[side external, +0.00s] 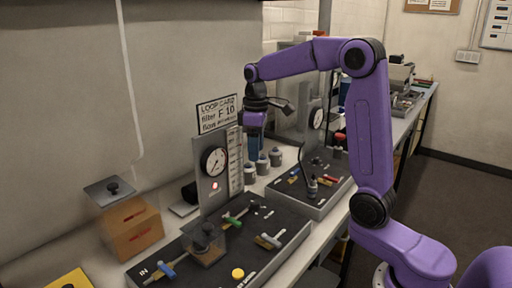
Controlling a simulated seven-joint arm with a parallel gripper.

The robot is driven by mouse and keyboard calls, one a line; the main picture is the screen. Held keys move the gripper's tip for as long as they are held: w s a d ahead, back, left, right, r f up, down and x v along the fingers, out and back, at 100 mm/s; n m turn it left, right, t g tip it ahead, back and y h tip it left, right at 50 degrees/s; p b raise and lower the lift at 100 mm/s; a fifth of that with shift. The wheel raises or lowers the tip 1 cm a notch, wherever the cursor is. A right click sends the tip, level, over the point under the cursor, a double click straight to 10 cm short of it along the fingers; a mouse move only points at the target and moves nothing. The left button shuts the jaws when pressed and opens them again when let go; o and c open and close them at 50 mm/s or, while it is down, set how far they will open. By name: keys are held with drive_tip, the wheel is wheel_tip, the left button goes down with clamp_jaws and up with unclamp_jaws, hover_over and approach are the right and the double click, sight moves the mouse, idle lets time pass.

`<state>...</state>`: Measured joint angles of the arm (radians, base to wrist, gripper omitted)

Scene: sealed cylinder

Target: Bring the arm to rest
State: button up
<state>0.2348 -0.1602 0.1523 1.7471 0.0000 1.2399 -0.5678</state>
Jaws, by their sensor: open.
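My purple arm reaches in from the right, and its end hangs downward above the bench. My gripper (254,148) is at the end of it, in front of the wall and just right of the gauge panel. It is open; its fingers are small and dark bluish here, and I see nothing clearly held between them. It is over or near several small grey lidded canisters (275,157); the exact gap cannot be told from this side.
A black panel (270,221) carries blue, green and pale valve handles, a yellow button (238,273) and an upright gauge plate (214,188) with a red light. A second panel (315,203) stands behind. An orange-brown box (131,228) is at left. Floor at right is clear.

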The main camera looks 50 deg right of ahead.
drive_tip(key=s+a+f+n, duration=0.3)
drive_tip(key=s+a, duration=0.8)
drive_tip(key=s+f+n, duration=0.2)
drive_tip(key=s, duration=0.7)
drive_tip(key=s+f+n, duration=0.2)
drive_tip(key=s, duration=0.8)
drive_tip(key=shift+f, duration=0.15)
idle(1.1)
